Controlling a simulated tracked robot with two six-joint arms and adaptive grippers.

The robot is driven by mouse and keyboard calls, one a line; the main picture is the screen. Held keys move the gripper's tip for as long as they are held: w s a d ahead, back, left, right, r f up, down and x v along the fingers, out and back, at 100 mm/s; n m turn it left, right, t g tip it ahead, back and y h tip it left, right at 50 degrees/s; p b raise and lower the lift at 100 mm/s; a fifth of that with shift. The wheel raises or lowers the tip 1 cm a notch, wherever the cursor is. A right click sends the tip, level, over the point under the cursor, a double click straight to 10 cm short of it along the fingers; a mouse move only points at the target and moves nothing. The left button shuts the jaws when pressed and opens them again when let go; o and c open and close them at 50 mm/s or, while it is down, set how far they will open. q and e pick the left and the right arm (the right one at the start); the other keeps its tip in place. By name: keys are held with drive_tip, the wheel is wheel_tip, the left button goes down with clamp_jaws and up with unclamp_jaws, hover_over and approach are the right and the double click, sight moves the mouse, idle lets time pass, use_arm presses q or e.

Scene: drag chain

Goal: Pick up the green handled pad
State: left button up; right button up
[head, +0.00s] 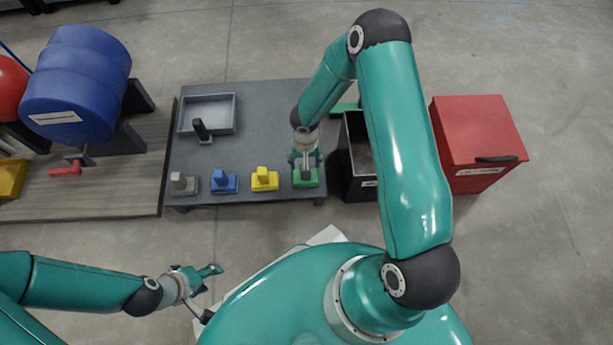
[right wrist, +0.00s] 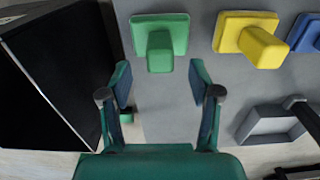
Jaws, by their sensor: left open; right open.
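The green handled pad (head: 306,180) sits at the front right end of the grey table, with a block handle on top. In the right wrist view the green pad (right wrist: 160,45) lies just past and between my right fingertips. My right gripper (head: 305,163) is open above the pad, and its fingers (right wrist: 160,75) spread wider than the handle, with nothing between them. The gripper hides part of the pad in the head view. My left gripper (head: 209,290) is open and empty, low at the left, away from the table.
Yellow (head: 265,180), blue (head: 224,182) and grey (head: 184,184) handled pads stand in a row on the table. A grey tray (head: 228,97) lies behind. A black open bin (head: 358,188) and a red box (head: 478,140) stand to the right.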

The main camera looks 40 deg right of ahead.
wheel_tip(320, 180, down, 4)
drive_tip(key=shift+f+b, duration=0.1)
drive_tip(key=shift+b, duration=0.6)
clamp_jaws()
